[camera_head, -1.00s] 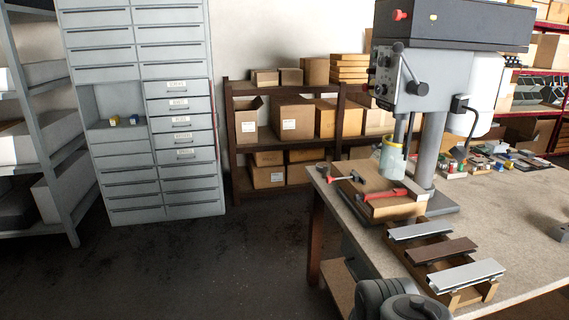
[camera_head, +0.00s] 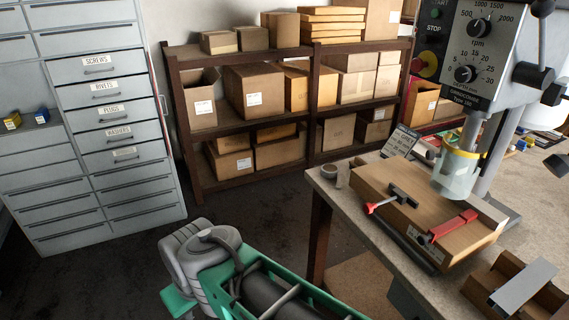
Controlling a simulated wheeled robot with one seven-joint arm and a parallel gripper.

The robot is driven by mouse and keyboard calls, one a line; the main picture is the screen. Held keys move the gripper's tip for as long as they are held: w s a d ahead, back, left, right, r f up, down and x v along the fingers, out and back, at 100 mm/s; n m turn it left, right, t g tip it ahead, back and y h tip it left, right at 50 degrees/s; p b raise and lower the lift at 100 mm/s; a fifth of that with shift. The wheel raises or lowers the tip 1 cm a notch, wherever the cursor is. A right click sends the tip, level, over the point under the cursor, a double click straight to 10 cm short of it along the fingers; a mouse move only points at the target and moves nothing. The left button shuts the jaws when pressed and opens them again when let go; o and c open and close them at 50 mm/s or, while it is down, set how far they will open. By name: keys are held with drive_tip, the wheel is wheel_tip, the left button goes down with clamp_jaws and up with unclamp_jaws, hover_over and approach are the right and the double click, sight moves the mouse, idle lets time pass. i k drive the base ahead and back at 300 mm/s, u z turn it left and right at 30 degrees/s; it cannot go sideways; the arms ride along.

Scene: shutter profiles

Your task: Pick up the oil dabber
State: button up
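I cannot pick out the oil dabber for certain in the head view. A small grey round pot (camera_head: 330,173) stands at the table's far left corner, with a small greyish piece (camera_head: 358,162) just behind it; these are too small to name surely. Beside them is a wooden drilling jig (camera_head: 400,205) with a black clamp that has a red tip (camera_head: 385,202) and a red clamp handle (camera_head: 450,228). My arm shows at the bottom, left of the table. My gripper's fingers are not in view.
A drill press (camera_head: 490,60) with a clear yellow-rimmed guard (camera_head: 456,172) rises over the jig. A small sign (camera_head: 400,141) stands behind. A metal profile on a wooden rack (camera_head: 525,287) is at lower right. Drawers (camera_head: 115,110) and box shelves (camera_head: 240,125) stand behind open floor.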

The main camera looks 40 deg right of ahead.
sight(339, 186)
drive_tip(key=z, duration=0.45)
drive_tip(key=i, duration=1.75)
drive_tip(key=z, duration=1.35)
drive_tip(key=i, duration=0.55)
drive_tip(key=z, duration=0.2)
